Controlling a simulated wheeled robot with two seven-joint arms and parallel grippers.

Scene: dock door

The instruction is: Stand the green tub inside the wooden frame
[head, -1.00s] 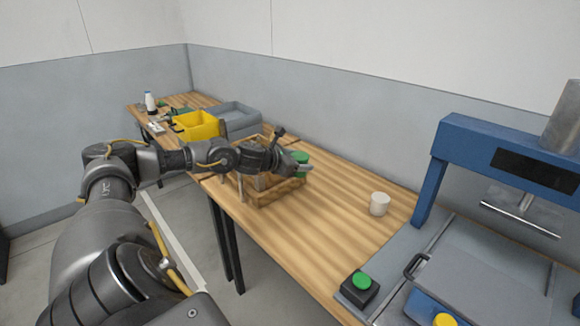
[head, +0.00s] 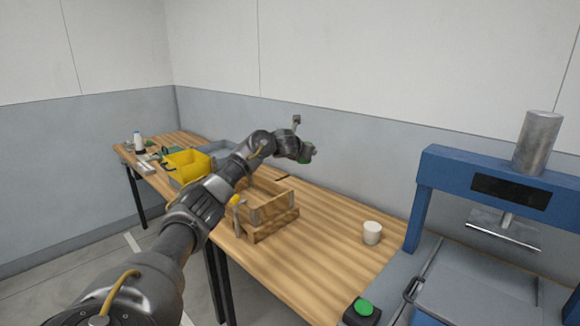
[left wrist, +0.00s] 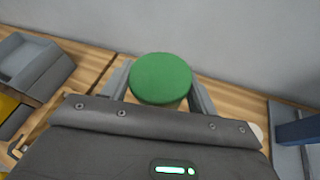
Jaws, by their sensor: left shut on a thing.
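The green tub (left wrist: 160,78) is between the two fingers of my left gripper (head: 309,152), its round green top facing the left wrist camera. In the head view only a bit of the tub's green (head: 304,159) shows beside the fingers. The gripper is shut on the tub and appears to hold it raised, over the back part of the table. The wooden frame (head: 275,229) stands on the table, nearer the front edge than the gripper. My arm hides part of the frame's left side. My right gripper is not in view.
A white cylinder (head: 372,232) stands right of the frame, and a blue press (head: 436,190) stands farther right. A yellow bin (head: 188,164) and a grey bin (head: 222,148) are left of the frame. Table between frame and cylinder is clear.

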